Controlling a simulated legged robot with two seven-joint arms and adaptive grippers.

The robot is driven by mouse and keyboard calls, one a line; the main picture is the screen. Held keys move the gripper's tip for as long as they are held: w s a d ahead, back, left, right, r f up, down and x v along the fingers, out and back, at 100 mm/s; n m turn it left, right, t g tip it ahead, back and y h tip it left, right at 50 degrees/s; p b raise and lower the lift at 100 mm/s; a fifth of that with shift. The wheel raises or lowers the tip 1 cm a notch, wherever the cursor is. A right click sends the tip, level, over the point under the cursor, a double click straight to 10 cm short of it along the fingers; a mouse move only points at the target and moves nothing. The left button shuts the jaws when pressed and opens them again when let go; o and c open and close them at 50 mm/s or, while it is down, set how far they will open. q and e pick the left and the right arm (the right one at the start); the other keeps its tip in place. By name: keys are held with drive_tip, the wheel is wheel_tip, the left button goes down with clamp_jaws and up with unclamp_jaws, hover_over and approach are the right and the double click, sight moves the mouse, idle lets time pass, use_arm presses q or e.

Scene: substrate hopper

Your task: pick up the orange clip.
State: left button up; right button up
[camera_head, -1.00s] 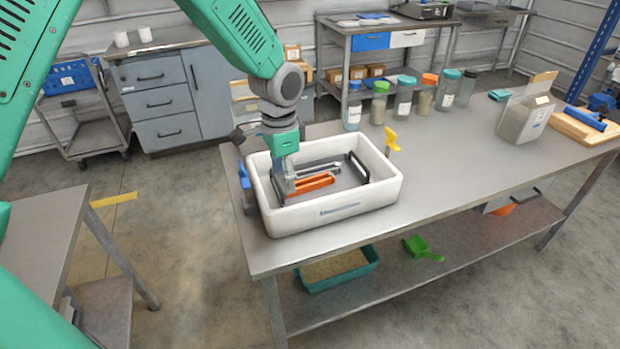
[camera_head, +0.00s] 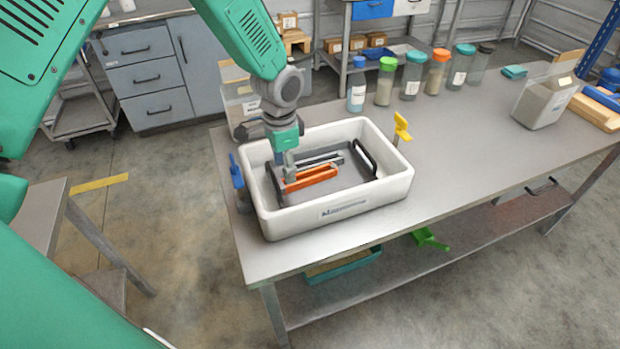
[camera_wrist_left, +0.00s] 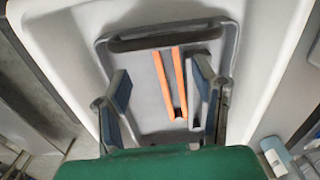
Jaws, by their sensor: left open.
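The orange clip (camera_head: 312,179) lies on a dark grey tray (camera_head: 352,186) inside a white bin (camera_head: 345,210) on the workbench. My left gripper (camera_head: 289,172) points down into the bin at the clip's left end and hides part of that end. In the left wrist view, the gripper (camera_wrist_left: 160,72) is open, with one finger on each side of the orange clip (camera_wrist_left: 180,85) and gaps between clip and fingers. The clip shows there as two long orange arms joined at the near end. My right gripper is not in view.
A grey clip (camera_head: 322,160) lies behind the orange one. The tray has a raised black handle (camera_head: 365,157). A yellow scoop (camera_head: 402,127) stands at the bin's right side and a blue-handled tool (camera_head: 236,170) at its left.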

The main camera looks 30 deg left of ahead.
sight(283, 183)
use_arm(q)
drive_tip(key=shift+w+a+f, duration=0.1)
drive_tip(key=shift+a+f, duration=0.55)
drive_tip(key=shift+f, duration=0.1)
wheel_tip(283, 183, down, 4)
drive_tip(key=shift+d+f, duration=0.15)
drive_tip(key=shift+f, duration=0.1)
drive_tip(key=shift+w+d+f, duration=0.15)
drive_tip(key=shift+d, duration=0.2)
drive_tip(key=shift+c, duration=0.8)
drive_tip(key=shift+a, duration=0.1)
drive_tip(key=c, duration=0.6)
drive_tip(key=shift+a, duration=0.2)
drive_tip(key=c, duration=0.4)
drive_tip(key=shift+a, duration=0.1)
